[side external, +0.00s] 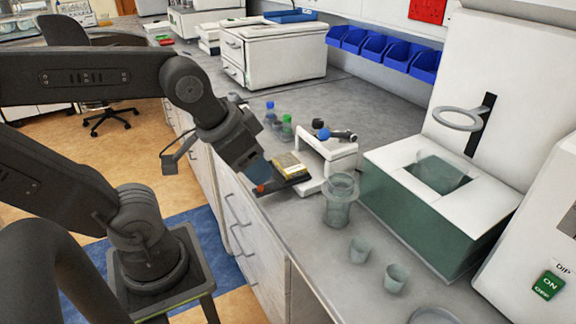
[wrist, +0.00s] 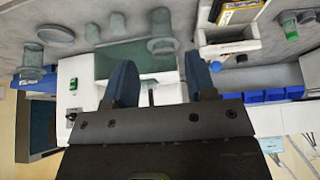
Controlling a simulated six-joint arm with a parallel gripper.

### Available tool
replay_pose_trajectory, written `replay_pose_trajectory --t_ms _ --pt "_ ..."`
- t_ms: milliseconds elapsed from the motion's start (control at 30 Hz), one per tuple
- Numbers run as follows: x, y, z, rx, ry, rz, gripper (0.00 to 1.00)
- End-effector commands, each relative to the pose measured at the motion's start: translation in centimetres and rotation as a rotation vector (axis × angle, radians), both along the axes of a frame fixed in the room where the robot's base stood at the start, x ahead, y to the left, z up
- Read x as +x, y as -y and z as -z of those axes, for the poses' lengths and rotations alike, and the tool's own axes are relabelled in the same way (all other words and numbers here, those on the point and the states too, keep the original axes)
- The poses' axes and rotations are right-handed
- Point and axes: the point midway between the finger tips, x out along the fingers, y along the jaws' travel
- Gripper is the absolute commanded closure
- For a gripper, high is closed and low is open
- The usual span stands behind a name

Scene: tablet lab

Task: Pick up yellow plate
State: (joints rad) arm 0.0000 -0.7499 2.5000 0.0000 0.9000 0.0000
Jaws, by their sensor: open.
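The yellow plate (side external: 291,164) is a small flat piece lying on a dark plate at the left end of a white instrument (side external: 327,160) on the bench. In the wrist view the yellow plate (wrist: 243,11) shows at the top right, partly cut off by the frame edge. My gripper (side external: 260,172) is beside the dark plate, to the left of the yellow plate, near the bench's front edge. In the wrist view my gripper (wrist: 162,78) has its two blue fingers spread wide, with nothing held between them.
A glass jar (side external: 341,200) and small glass beakers (side external: 396,278) stand right of the instrument. A green-tinted tank (side external: 410,215) stands behind them. Small bottles with blue and green caps (side external: 287,127) stand behind the dark plate.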

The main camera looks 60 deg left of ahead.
Motion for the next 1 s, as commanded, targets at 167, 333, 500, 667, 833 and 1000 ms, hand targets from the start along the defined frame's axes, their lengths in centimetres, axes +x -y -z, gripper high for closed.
replay_pose_trajectory --t_ms 167,333,500,667,833,1000 --pt "0.0 0.0 0.0 0.000 0.000 0.000 0.40" --pt "0.0 0.0 0.0 0.000 0.000 0.000 0.23" --pt "0.0 0.0 0.0 0.000 0.000 0.000 0.08" --pt "0.0 0.0 0.0 0.000 0.000 0.000 0.08" --pt "1.0 -0.5 -0.4 -0.022 -0.025 -0.075 0.08" --pt "4.9 -2.9 -1.3 -0.109 -0.116 -0.401 0.08"
